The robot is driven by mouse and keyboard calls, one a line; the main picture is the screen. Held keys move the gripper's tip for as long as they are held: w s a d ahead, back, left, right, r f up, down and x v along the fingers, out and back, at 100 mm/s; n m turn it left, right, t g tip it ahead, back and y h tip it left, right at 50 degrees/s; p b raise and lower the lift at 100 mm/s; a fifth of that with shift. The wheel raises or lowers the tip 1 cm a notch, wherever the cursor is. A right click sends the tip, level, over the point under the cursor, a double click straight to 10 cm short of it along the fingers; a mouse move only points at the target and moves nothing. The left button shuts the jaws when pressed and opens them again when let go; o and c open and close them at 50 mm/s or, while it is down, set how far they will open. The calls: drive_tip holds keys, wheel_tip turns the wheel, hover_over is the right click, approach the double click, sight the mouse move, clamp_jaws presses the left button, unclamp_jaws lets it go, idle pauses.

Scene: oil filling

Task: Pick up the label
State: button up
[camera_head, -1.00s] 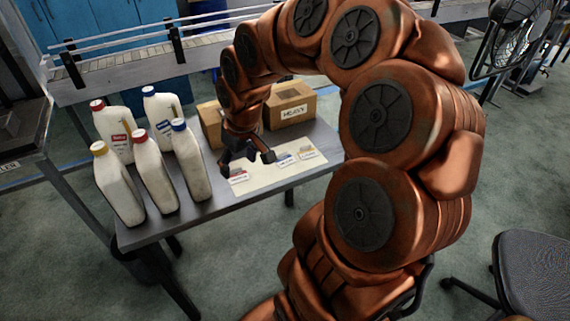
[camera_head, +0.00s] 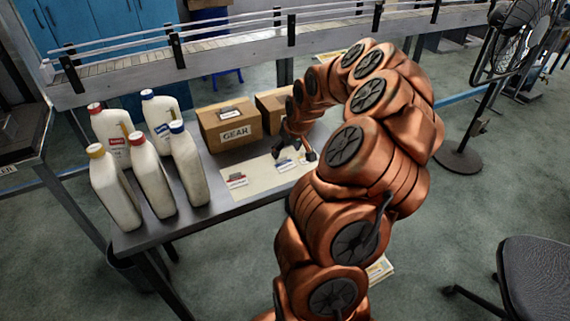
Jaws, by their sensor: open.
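On a pale sheet (camera_head: 258,187) on the table lie small labels. The red-marked label (camera_head: 236,181) lies at the left of the sheet, clear of the arm. The blue-marked label (camera_head: 286,166) lies just under my gripper (camera_head: 293,157). My gripper is open, points down and is low over the right part of the sheet; whether it touches a label cannot be told. The yellow-marked label at the right is hidden behind my gripper and arm, or too small to make out.
Several white oil bottles (camera_head: 151,178) stand at the left of the grey table (camera_head: 188,222). Two cardboard boxes stand behind the sheet, one marked "GEAR" (camera_head: 233,132), the other (camera_head: 270,108) partly hidden by my arm. A conveyor (camera_head: 230,50) runs behind.

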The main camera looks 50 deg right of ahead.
sight(283, 159)
drive_tip(key=shift+p+x, duration=0.9)
drive_tip(key=shift+x, duration=1.65)
drive_tip(key=c, duration=0.8)
drive_tip(key=shift+o, duration=0.2)
